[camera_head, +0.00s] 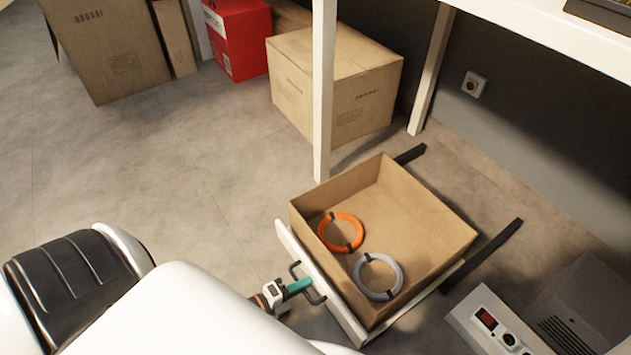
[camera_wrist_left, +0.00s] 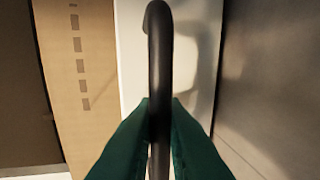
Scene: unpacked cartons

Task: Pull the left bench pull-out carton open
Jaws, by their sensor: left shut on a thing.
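The pull-out carton (camera_head: 424,222) is an open cardboard box with a white front board (camera_head: 335,302), out from under the bench on dark rails. An orange ring (camera_head: 341,232) and a grey ring (camera_head: 378,277) lie inside it. A dark bar handle (camera_head: 317,298) is on the board's outer face. My left gripper (camera_head: 300,286), with teal fingers, is shut on this handle. In the left wrist view the fingers (camera_wrist_left: 160,140) close on both sides of the black handle (camera_wrist_left: 159,65). My right gripper is not in view.
Dark rails (camera_head: 495,243) run back from the carton toward the wall. A white bench leg (camera_head: 323,90) stands behind it. A closed carton (camera_head: 340,88), a red box (camera_head: 238,38) and a grey unit with a red switch (camera_head: 495,325) stand around.

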